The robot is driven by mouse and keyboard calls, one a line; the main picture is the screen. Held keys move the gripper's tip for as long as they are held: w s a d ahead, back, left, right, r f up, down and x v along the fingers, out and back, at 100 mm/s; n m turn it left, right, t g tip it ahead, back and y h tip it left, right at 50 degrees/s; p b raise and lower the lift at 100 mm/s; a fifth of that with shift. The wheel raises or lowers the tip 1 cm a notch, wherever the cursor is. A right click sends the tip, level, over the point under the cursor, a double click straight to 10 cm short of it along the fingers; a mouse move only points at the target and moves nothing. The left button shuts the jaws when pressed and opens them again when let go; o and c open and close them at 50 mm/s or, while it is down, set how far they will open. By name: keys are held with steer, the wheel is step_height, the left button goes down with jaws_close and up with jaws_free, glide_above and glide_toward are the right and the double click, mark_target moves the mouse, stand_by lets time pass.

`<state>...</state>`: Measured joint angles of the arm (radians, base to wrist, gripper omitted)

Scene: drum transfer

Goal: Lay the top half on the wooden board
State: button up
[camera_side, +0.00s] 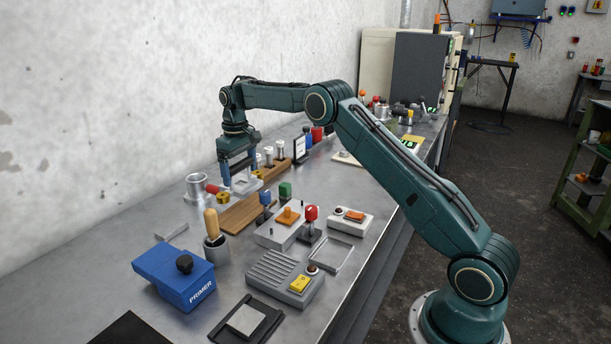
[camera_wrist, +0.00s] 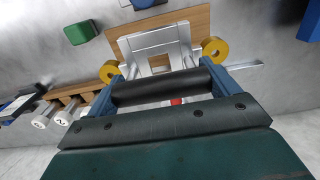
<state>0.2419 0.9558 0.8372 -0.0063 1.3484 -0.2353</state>
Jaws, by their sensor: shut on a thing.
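My gripper (camera_side: 239,178) is shut on the top half (camera_side: 246,185), a silver metal frame with a yellow knob at each end. In the wrist view the top half (camera_wrist: 152,40) sits between my two blue fingers, with a yellow ring beside each finger. The wooden board (camera_side: 236,217) is a flat brown plank on the bench, close to the held part in the side view. In the wrist view the board (camera_wrist: 200,20) shows behind the top half. I cannot tell how large the gap between them is.
A wooden rack (camera_side: 277,172) with numbered posts stands behind. A metal cup (camera_side: 196,188) and a red-handled item are left of my gripper. A green block (camera_side: 285,190), a blue-topped stamp (camera_side: 265,198) and a wooden-handled tool (camera_side: 211,222) stand around the board.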

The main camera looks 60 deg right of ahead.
steer(key=shift+f, duration=3.5)
steer(key=shift+f, duration=0.15)
steer(key=o, duration=1.1)
step_height(320, 180, up, 12)
steer(key=shift+f, duration=0.1)
steer(key=shift+r, duration=0.2)
